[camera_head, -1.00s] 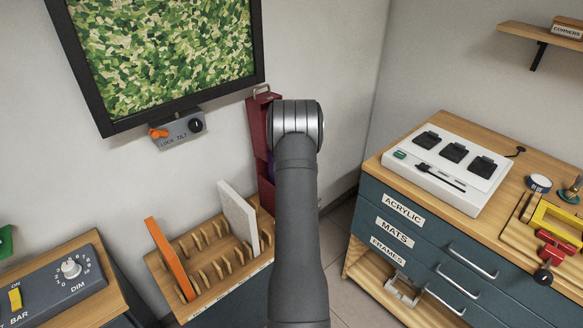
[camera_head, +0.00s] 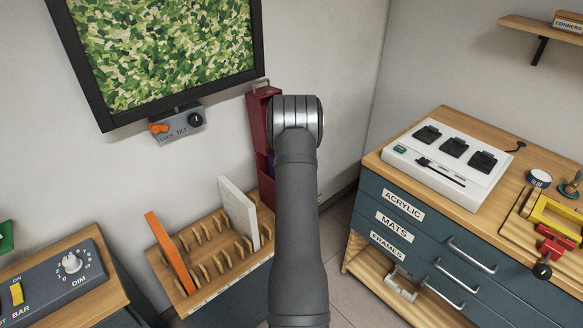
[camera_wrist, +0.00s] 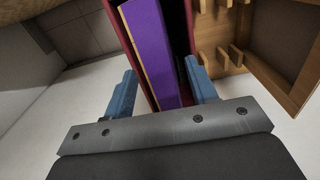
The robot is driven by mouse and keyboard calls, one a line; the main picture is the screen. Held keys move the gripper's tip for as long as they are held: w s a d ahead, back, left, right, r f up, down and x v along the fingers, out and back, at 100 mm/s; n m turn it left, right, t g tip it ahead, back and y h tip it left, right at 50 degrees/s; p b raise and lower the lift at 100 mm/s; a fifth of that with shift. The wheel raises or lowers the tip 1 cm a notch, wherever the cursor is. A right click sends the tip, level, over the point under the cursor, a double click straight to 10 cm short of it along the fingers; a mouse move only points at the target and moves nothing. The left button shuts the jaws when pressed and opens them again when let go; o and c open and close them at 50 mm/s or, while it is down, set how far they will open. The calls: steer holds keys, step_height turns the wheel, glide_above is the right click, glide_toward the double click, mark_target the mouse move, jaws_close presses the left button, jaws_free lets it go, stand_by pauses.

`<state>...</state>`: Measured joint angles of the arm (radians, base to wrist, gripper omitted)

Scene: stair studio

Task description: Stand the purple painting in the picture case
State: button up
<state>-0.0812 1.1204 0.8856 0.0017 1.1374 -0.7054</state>
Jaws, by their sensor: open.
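The purple painting (camera_wrist: 158,50) stands inside the dark red picture case (camera_wrist: 112,22) in the wrist view. Its purple face and a thin wood-coloured edge show. In the head view the case (camera_head: 261,112) stands against the wall, partly hidden behind my arm, with a sliver of purple low inside it. My gripper (camera_wrist: 162,80) is open, its two blue fingers on either side of the case's opening in the wrist view. I cannot tell whether the fingers touch the case. In the head view the fingers are hidden behind my arm.
A wooden slotted rack (camera_head: 215,262) left of my arm holds an orange panel (camera_head: 170,252) and a pale panel (camera_head: 238,212). A framed green picture (camera_head: 160,55) hangs above a lock-tilt box (camera_head: 177,124). A drawer cabinet (camera_head: 430,240) stands at right.

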step_height(320, 180, up, 17)
steer(key=shift+r, duration=0.2)
stand_by(0.4)
step_height(320, 180, down, 17)
steer(key=shift+f, duration=0.15)
steer(key=shift+r, duration=0.3)
stand_by(0.5)
step_height(320, 180, up, 17)
step_height(320, 180, down, 17)
steer(key=shift+f, duration=0.1)
step_height(320, 180, up, 15)
stand_by(0.7)
